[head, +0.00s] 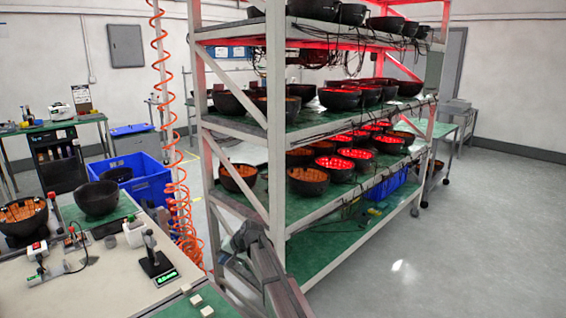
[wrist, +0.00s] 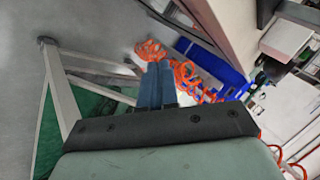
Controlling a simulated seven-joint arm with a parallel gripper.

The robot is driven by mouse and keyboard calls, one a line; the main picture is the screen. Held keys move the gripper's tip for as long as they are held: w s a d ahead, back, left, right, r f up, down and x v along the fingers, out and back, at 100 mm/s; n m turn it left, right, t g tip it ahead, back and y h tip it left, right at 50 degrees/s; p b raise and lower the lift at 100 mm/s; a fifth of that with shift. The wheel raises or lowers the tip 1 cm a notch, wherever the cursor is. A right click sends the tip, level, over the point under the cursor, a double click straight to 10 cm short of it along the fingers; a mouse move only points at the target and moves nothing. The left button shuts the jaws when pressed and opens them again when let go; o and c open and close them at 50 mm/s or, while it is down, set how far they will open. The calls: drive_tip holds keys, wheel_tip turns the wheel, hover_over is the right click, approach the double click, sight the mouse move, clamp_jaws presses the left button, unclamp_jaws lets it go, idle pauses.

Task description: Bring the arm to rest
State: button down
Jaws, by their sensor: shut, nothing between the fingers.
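My arm reaches up from the bottom middle of the head view and ends in front of the rack's near corner post. My gripper is clear in the wrist view (wrist: 156,68), where its two blue-grey fingers lie side by side, shut and empty. In the head view the arm's end is small and dark, and the fingers are hard to make out there. The white-framed rack (head: 277,150) stands just behind the arm. I cannot tell the exact gap between them.
The rack's green shelves hold several black bowls, some glowing red. A workbench (head: 110,285) with a black bowl (head: 97,198) and small devices stands at left. An orange coiled hose (head: 184,200) hangs between bench and rack. A blue crate (head: 150,187) stands behind. Floor at right is clear.

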drive_tip(key=s+d+f+g+h, duration=0.1)
drive_tip(key=s+d+f, duration=0.7)
drive_tip(key=f, duration=0.2)
drive_tip(key=s+d+f+m+g+h, duration=0.1)
drive_tip(key=s+d+f+h, duration=0.1)
drive_tip(key=s+d+f, duration=0.7)
drive_tip(key=s+d+f+g+h, duration=0.1)
drive_tip(key=s+d+f+g, duration=0.1)
drive_tip(key=s+d+f, duration=0.75)
drive_tip(key=s+d+f+g+h, duration=0.1)
drive_tip(key=s+d+f, duration=0.3)
drive_tip(key=s, duration=0.7)
drive_tip(key=s+d+f+g+h, duration=0.1)
drive_tip(key=s+d+f+g, duration=0.2)
drive_tip(key=s, duration=0.9)
drive_tip(key=s+d+f+g+h, duration=0.1)
drive_tip(key=s+d+f, duration=0.3)
drive_tip(key=s, duration=0.8)
drive_tip(key=shift+d+f+n+g, duration=0.3)
drive_tip(key=shift+d+g, duration=0.1)
drive_tip(key=shift+d, duration=0.25)
